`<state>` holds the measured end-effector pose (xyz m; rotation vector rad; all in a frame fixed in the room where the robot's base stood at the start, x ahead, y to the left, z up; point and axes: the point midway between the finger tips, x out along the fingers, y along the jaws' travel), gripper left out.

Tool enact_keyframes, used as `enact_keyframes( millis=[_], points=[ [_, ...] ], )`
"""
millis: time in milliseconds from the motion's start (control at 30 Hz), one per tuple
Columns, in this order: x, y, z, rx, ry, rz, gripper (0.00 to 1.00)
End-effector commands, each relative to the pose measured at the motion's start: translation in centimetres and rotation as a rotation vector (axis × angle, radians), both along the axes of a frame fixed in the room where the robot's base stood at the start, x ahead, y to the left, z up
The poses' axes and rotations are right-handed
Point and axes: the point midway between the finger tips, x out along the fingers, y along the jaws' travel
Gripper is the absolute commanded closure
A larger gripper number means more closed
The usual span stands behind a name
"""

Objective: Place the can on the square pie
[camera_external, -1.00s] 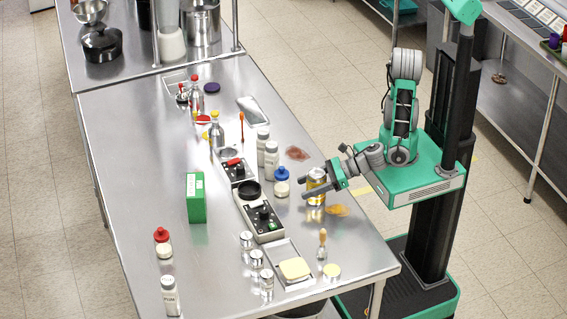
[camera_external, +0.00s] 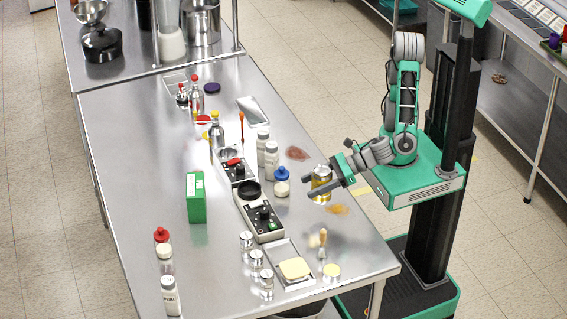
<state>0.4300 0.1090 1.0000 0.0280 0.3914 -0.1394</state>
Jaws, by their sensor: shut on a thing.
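The gold-yellow can (camera_external: 321,191) is between the fingers of my gripper (camera_external: 322,181), which is shut on it. The can is upright or nearly so and appears to be held above the steel table's right part; one finger covers part of it. A pale yellow square with rounded corners (camera_external: 295,269), which looks like the square pie, lies flat on a grey tray at the table's near end. It is below and slightly left of my gripper in the picture, well apart from the can. Its top is bare.
A small wooden-handled tool (camera_external: 322,241) and a yellow-topped round thing (camera_external: 332,271) stand right of the tray (camera_external: 281,250). Several metal-topped shakers (camera_external: 256,262) stand on its left. A black-knobbed device (camera_external: 262,219) and a blue-capped jar (camera_external: 282,182) are left of the can.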

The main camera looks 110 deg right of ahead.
Motion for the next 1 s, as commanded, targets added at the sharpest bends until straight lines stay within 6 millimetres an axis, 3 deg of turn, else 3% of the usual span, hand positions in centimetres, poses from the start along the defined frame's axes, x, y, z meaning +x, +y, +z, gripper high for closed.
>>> enact_keyframes(
  millis=[167, 300, 400, 633, 833, 1000],
  points=[
    [2.4, 6.8, 1.3, 0.009, -0.004, 0.012, 1.00],
    [4.3, 12.1, 4.5, 0.008, -0.003, -0.003, 1.00],
    [5.4, 14.4, 7.4, 0.007, -0.003, -0.021, 1.00],
    [6.5, 16.6, 11.7, 0.003, 0.000, -0.043, 1.00],
    [6.1, 15.6, 10.7, 0.000, 0.000, -0.025, 1.00],
    [8.8, 17.0, 9.3, -0.003, 0.001, -0.019, 1.00]
  ],
)
